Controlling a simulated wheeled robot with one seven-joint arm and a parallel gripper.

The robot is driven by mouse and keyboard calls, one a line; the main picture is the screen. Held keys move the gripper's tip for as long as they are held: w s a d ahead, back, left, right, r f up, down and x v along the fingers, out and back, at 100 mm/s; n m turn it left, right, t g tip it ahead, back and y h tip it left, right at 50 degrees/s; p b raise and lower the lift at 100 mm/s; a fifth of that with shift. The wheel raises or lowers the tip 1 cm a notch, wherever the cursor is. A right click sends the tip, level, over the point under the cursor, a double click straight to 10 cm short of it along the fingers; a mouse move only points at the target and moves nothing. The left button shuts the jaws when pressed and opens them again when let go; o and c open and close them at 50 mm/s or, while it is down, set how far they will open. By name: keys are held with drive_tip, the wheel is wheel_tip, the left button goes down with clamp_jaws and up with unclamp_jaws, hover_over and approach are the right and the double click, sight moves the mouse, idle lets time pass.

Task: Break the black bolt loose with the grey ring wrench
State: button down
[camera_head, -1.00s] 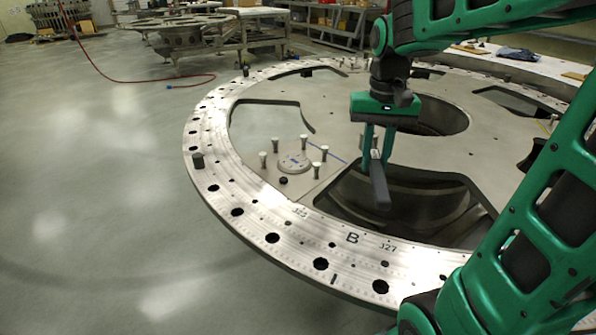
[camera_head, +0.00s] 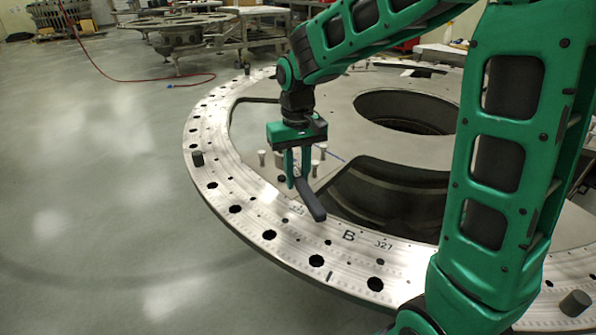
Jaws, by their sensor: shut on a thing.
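My gripper (camera_head: 297,182) is shut on the grey wrench (camera_head: 313,204). The wrench's dark handle slants down to the right from the fingers, over the inner edge of the turret plate's rim. Its ring end is hidden or too small to make out. A small black bolt head (camera_head: 281,179) shows on the plate, just left of the fingers in the picture. I cannot tell whether the wrench touches the bolt or hangs above it.
Several silver pins (camera_head: 261,157) stand around the fingers. The large turret plate (camera_head: 215,185) has a wide opening (camera_head: 385,205) right of the gripper. A dark cylinder (camera_head: 197,159) stands on the left rim and another (camera_head: 575,303) at lower right. The floor at left is clear.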

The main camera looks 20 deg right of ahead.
drive_tip(key=shift+f, duration=2)
drive_tip(key=shift+w+a, duration=0.2)
drive_tip(key=shift+w, duration=0.15)
drive_tip(key=shift+f, duration=0.7)
idle(1.1)
drive_tip(key=shift+w+d+n, duration=0.2)
drive_tip(key=shift+d+n, duration=0.9)
drive_tip(key=shift+n, duration=0.1)
idle(0.4)
drive_tip(key=shift+w+d+n, duration=0.35)
drive_tip(key=shift+d+n, duration=0.4)
drive_tip(key=shift+n, duration=0.05)
drive_tip(key=shift+w+d+n, duration=0.3)
drive_tip(key=shift+d+n, duration=0.45)
drive_tip(key=shift+n, duration=0.05)
idle(0.6)
